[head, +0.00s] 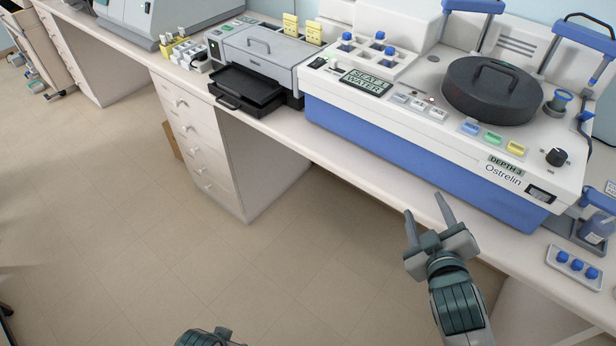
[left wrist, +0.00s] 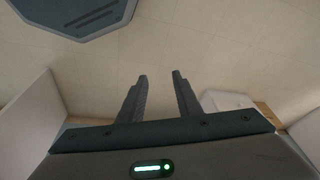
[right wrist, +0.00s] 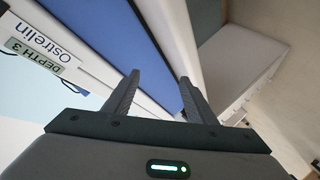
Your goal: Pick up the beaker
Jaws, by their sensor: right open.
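I cannot make out a beaker in any view. My right gripper (head: 424,204) is open and empty, in front of the bench edge and the blue front of the large white machine. Its spread fingers also show in the right wrist view (right wrist: 159,76), with the machine's blue and white front beyond them. My left arm shows only at the bottom edge of the head view, its fingers out of sight there. In the left wrist view my left gripper (left wrist: 160,75) is open and empty above the floor.
The white and blue machine (head: 370,128) with a dark round lid (head: 492,90) fills the bench's right part. A small tray with blue-capped items (head: 552,254) and a clear bottle (head: 597,226) stand at far right. A grey printer-like unit (head: 262,52) stands left. Floor before the bench is clear.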

